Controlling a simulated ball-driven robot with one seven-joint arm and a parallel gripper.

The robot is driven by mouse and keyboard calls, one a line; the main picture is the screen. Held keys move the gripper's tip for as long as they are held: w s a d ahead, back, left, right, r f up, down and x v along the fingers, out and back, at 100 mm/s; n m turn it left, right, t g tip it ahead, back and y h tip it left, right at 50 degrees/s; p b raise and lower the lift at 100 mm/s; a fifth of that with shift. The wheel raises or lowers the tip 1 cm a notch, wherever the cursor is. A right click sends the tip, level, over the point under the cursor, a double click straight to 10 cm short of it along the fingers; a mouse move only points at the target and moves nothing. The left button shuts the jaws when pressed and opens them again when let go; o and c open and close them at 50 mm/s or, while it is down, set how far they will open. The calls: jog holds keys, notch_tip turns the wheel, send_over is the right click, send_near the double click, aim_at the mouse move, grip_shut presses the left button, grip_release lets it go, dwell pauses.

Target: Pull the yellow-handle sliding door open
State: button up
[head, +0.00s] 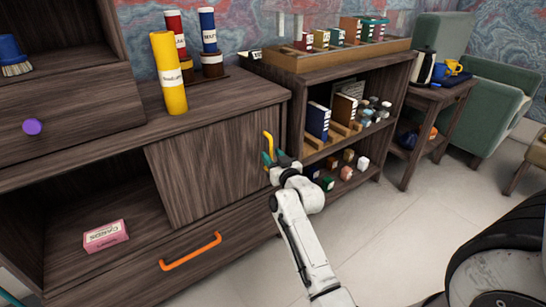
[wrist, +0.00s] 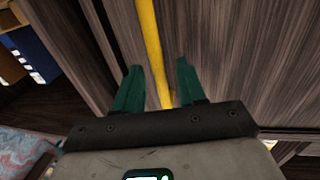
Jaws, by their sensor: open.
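The yellow handle (head: 268,146) is an upright bar on the right part of the wooden sliding door (head: 205,165) in the head view. The door covers the right part of the cabinet, and the left part stands open. In the wrist view the yellow handle (wrist: 152,50) runs down between the two green fingers of my gripper (wrist: 158,86). My gripper (head: 270,158) is open, with a finger on either side of the bar and visible gaps beside it. The handle's near end is hidden behind the gripper body.
A pink box (head: 106,236) lies in the open left compartment. An orange-handled drawer (head: 190,251) is below the door. A yellow cylinder (head: 168,73) stands on the cabinet top. A shelf unit with books (head: 317,120) stands close on the right. The floor (head: 375,225) in front is clear.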

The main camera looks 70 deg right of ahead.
jog(key=p+v, duration=0.2)
jog(key=v, duration=0.8)
jog(key=shift+s+a, duration=0.15)
jog(key=shift+s, duration=0.05)
jog(key=w+a+f+n+g+y, duration=0.25)
jog(key=a+f+y, duration=0.25)
jog(key=a, duration=0.5)
jog(key=w+a+f+n+g+y, duration=0.1)
jog(key=a+f+n+y, duration=0.3)
jog(key=a, duration=0.6)
jog(key=s+a+f+n+g+y, duration=0.2)
jog(key=s+a+f+g+y, duration=0.15)
jog(key=s+a+g, duration=0.75)
jog(key=s+a+r+t+p, duration=0.1)
jog(key=s+r+p, duration=0.1)
jog(key=r+p, duration=1.3)
jog(key=s+a+r+t+p, duration=0.1)
jog(key=s+r+p, duration=0.1)
jog(key=r+p, duration=1.3)
jog(key=shift+a, duration=0.2)
